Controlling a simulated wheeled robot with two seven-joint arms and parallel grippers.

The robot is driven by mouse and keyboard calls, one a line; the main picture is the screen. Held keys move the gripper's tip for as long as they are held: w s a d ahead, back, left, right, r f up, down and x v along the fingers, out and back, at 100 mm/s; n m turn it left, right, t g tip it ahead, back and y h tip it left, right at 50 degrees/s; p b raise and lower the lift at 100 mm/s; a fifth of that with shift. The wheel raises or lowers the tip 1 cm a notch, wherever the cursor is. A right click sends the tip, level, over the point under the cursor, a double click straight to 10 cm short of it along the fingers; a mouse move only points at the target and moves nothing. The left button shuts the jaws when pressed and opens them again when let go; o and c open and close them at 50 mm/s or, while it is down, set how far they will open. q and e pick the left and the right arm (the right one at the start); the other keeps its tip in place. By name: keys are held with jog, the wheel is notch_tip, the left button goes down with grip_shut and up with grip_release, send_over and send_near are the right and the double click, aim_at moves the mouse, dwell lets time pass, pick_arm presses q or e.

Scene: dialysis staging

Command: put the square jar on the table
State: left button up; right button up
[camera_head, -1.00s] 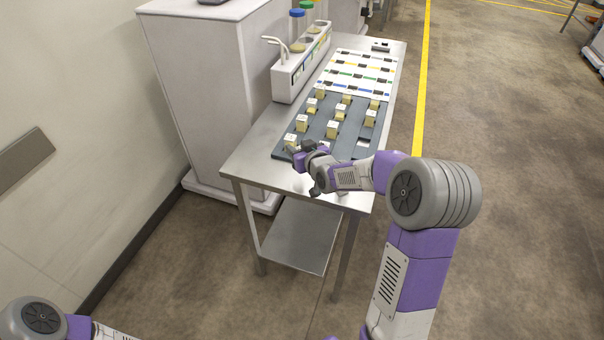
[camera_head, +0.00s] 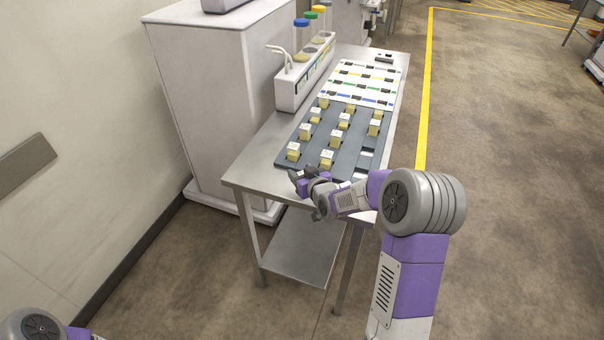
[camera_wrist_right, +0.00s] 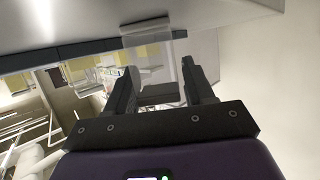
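Several small square jars with pale yellow bodies and white tops stand on a grey tray (camera_head: 287,165) on the steel table (camera_head: 250,167). The nearest are a front-left jar (camera_head: 293,151) and a front-middle jar (camera_head: 326,159). I cannot tell which one the task means. My right gripper (camera_head: 297,180) is at the table's near edge, just in front of the tray, apart from the jars. In the right wrist view its fingers (camera_wrist_right: 158,88) are spread. A pale translucent shape shows between or behind them; I see no jar clearly gripped. My left gripper is out of view.
A white rack (camera_head: 290,92) with coloured-lid tubes stands at the table's left side. A white card with coloured strips (camera_head: 370,72) lies behind the tray. A white cabinet (camera_head: 205,100) stands left of the table. Open floor lies right.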

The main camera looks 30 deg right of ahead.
jog(key=shift+o, duration=1)
jog(key=shift+r, duration=0.15)
jog(key=shift+s+r+p, duration=0.2)
jog(key=shift+s+p, duration=0.05)
jog(key=shift+p, duration=0.05)
jog(key=d+p+v, duration=0.1)
jog(key=v, duration=1)
jog(key=shift+s+a, duration=0.25)
jog(key=shift+a, duration=0.2)
